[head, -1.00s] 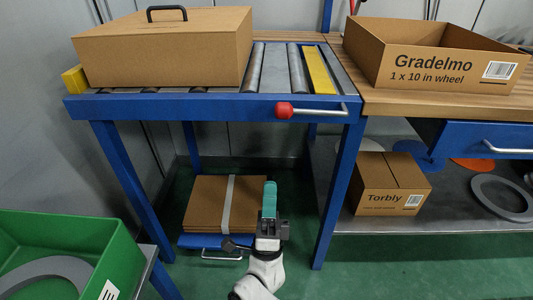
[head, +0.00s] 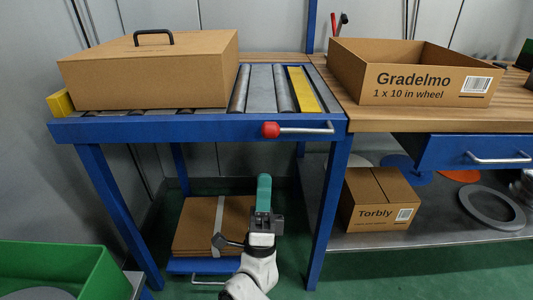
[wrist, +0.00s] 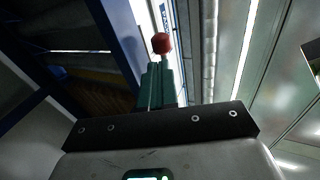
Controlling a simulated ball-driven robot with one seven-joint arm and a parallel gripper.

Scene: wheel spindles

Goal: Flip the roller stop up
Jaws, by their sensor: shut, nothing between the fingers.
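The roller table (head: 200,128) has a blue frame. A lever with a red knob (head: 271,129) and a metal rod (head: 306,129) lies level along its front edge, knob at the left. A yellow plate (head: 303,90), likely the roller stop, lies between the rollers near the right end. My gripper (head: 264,190) points up below the knob, apart from it, its teal fingers shut and empty. In the wrist view the red knob (wrist: 162,43) shows just beyond the fingertips (wrist: 160,75).
A closed carton with a black handle (head: 155,70) sits on the rollers at the left. An open Gradelmo box (head: 420,95) stands on the wooden bench at right. Flat cardboard (head: 200,225) lies below the table. A green bin (head: 60,265) is at lower left.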

